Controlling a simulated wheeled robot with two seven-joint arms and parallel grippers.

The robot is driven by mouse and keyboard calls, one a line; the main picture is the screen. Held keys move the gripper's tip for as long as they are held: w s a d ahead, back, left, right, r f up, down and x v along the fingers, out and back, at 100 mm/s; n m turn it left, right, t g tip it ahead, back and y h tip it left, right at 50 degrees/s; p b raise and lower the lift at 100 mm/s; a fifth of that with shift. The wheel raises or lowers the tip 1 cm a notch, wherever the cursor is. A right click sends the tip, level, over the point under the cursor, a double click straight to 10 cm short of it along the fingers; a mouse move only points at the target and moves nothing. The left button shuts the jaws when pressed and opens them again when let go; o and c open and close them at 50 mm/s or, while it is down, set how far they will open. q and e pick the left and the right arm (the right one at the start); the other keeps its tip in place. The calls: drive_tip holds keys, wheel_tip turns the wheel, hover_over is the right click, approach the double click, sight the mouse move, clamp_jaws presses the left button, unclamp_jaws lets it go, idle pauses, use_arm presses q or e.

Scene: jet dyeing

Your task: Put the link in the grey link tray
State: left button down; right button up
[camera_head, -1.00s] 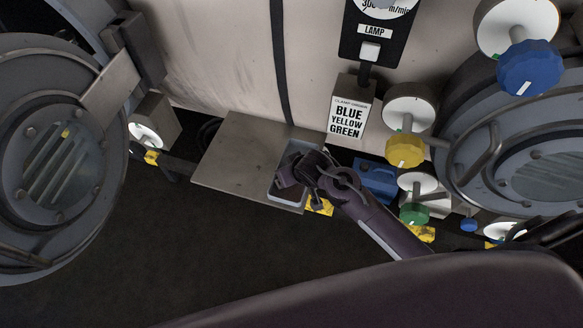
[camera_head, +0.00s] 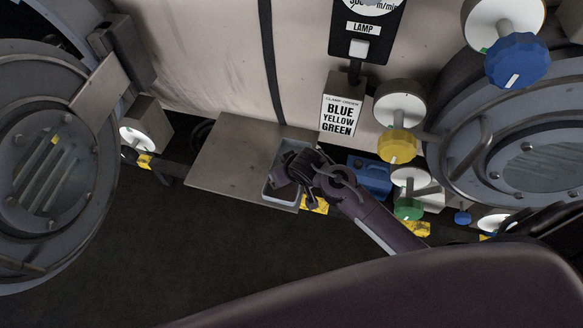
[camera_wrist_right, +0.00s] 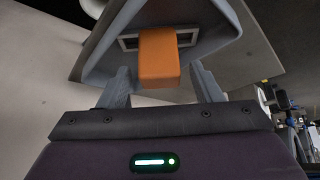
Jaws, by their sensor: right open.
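The grey link tray (camera_head: 267,190) sits at the right front of a flat metal shelf. My right gripper (camera_wrist_right: 162,78) is over the tray, and its wrist and palm (camera_head: 305,170) hide much of the tray's inside in the head view. In the right wrist view an orange block, which looks like the link (camera_wrist_right: 159,58), lies between the two fingers. The fingers are open, with a gap on each side of it. The grey tray (camera_wrist_right: 215,45) is around and behind it. I cannot tell whether the block rests on the tray floor. My left gripper is not in view.
The metal shelf (camera_head: 232,155) is bare left of the tray. A blue box (camera_head: 371,178), a yellow knob (camera_head: 396,147) and a green knob (camera_head: 408,208) are right of my arm. A sign (camera_head: 341,115) stands behind. Round hatches (camera_head: 50,165) flank the shelf.

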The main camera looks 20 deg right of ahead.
drive_tip(key=v, duration=1.1)
drive_tip(key=shift+s, duration=0.15)
